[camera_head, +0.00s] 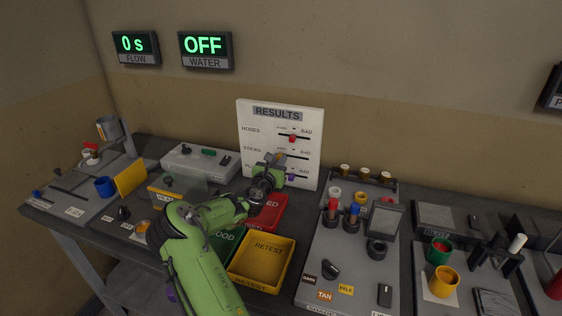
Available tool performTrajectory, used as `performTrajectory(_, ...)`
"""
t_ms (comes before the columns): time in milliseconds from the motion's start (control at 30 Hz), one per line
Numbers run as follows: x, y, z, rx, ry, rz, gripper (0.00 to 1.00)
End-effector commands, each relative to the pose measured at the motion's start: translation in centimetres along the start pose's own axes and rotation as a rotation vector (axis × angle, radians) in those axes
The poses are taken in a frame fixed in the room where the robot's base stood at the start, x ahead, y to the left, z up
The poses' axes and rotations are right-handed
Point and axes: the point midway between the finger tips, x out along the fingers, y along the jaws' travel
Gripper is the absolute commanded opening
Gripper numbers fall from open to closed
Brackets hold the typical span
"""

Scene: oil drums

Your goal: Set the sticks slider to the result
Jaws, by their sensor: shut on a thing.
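The white RESULTS board (313,124) stands upright at the back of the bench. It has three slider rows, labelled NOSES, STICKS and one mostly hidden row. My gripper (277,160) is at the sticks row, shut on the sticks slider, an orange-brown knob (281,156) that shows only in part. The knob sits around the middle of its row, left of the BAD label. The red noses knob (292,138) is near the middle-right of its slot. The purple knob (291,177) of the lowest row shows just right of my gripper.
Red, green and yellow RETEST (262,262) trays lie below the board. A grey station with bottles and a mirror-like plate (384,221) stands right. Wall displays read 0 s (135,45) and OFF (204,46).

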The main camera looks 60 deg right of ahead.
Motion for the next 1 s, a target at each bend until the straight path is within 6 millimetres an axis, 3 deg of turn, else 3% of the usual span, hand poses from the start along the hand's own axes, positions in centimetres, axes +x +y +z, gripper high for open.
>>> performTrajectory(33,-0.1,0.4,0.0,0.002,-0.001,0.010,0.23)
performTrajectory(200,0.0,0.3,0.0,0.002,-0.001,0.008,0.45)
performTrajectory(533,-0.7,0.2,0.1,0.000,-0.001,0.006,0.45)
performTrajectory(667,-3.5,0.3,0.0,-0.002,0.002,0.007,0.45)
performTrajectory(1000,-12.9,0.2,0.0,-0.003,0.001,0.009,0.45)
